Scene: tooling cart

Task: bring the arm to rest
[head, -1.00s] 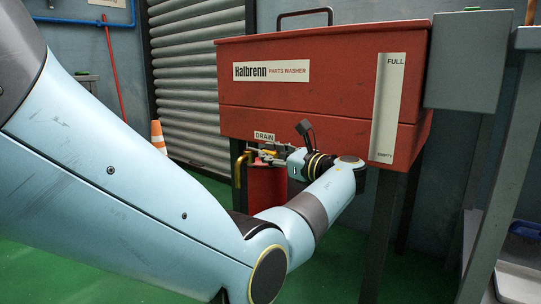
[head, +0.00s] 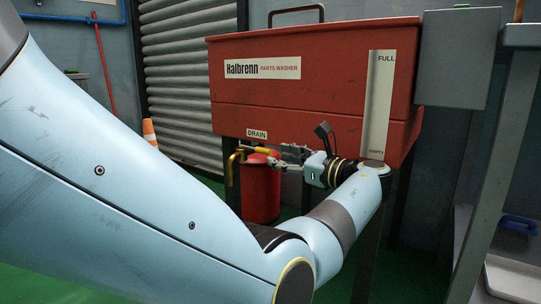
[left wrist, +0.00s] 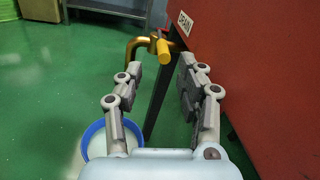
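My left gripper (head: 281,156) is in front of the red parts washer, just right of the brass drain tap (head: 234,162). In the left wrist view its two fingers (left wrist: 161,71) stand apart with nothing between them. The tap's yellow handle (left wrist: 163,52) is beyond the fingertips, and its brass pipe (left wrist: 135,44) bends down beside it. In the head view the yellow handle (head: 260,150) lies to the left of the fingers. My right gripper is not in view.
The parts washer (head: 315,100) stands above the gripper on dark legs. A blue-rimmed bucket (left wrist: 84,141) with pale contents is on the green floor. A grey bench (head: 492,170) stands right.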

